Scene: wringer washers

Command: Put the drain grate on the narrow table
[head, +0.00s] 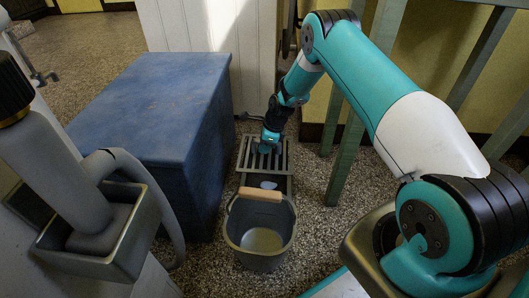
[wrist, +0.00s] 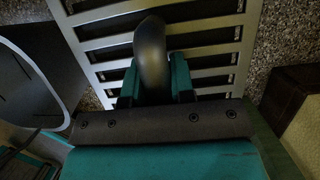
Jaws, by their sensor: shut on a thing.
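The drain grate (head: 247,160) is a grey metal rack of parallel slats, low near the floor behind the bucket. I cannot tell whether it touches the floor. In the wrist view its slats (wrist: 215,47) fill the top middle. My gripper (head: 268,144) reaches down over its far part. In the wrist view my gripper (wrist: 153,82) has its two fingers closed on the dark, rounded handle of the grate (wrist: 150,50). A table with green-grey legs (head: 345,158) stands at the right, probably the narrow table; its top is mostly out of view.
A grey bucket (head: 259,240) with a wooden grip stands just in front of the grate. A blue chest (head: 150,95) is close on the left. A grey machine with a hose (head: 75,200) is at the front left. Speckled floor shows between grate and table legs.

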